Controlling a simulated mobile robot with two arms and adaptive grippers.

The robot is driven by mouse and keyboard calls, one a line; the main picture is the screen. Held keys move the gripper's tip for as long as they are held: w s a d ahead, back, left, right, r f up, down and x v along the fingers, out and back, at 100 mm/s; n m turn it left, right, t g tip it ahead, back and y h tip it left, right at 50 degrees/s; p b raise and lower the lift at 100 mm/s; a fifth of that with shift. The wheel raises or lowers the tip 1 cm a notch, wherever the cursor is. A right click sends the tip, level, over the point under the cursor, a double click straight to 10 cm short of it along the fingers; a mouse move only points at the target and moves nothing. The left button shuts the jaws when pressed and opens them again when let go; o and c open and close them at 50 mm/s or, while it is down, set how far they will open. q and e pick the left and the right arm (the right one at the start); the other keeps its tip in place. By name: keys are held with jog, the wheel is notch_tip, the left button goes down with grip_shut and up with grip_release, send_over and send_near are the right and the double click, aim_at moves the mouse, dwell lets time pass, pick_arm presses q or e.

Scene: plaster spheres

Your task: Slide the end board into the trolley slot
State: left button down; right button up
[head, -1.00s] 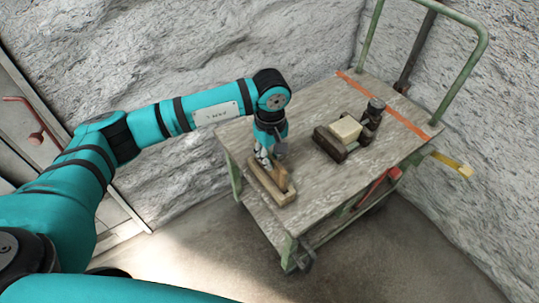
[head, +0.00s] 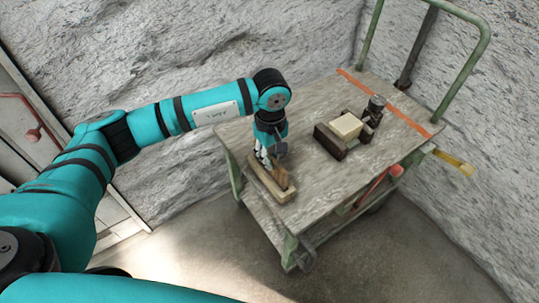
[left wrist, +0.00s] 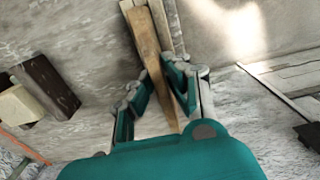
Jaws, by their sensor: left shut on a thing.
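The end board (head: 283,181) is a narrow brown wooden board. It shows edge-on in the left wrist view (left wrist: 147,45), running between my fingers. My left gripper (head: 266,160) is shut on it, and its fingers show either side of the board in the left wrist view (left wrist: 161,82). The trolley slot (head: 286,197) is a pale wooden holder at the near left end of the trolley top. The board stands at or in the slot; its lower edge is hidden, so I cannot tell how deep it sits. My right gripper is not in view.
The trolley (head: 318,183) has a worn grey top and a green handle (head: 474,62). A dark wooden block with a cream block (head: 347,126) and a dark knobbed piece (head: 374,110) stand mid-top. An orange stripe (head: 398,110) crosses the far end. Rough walls stand close behind.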

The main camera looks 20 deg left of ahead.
pick_arm(q)
jog(key=shift+f, duration=0.5)
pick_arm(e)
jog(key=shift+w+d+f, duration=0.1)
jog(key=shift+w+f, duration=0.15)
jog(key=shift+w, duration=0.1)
pick_arm(q)
jog(key=c, duration=1.3)
grip_release()
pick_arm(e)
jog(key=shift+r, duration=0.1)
pick_arm(q)
jog(key=shift+o, duration=0.2)
jog(key=shift+r+p, duration=0.6)
jog(key=shift+r, duration=1.4)
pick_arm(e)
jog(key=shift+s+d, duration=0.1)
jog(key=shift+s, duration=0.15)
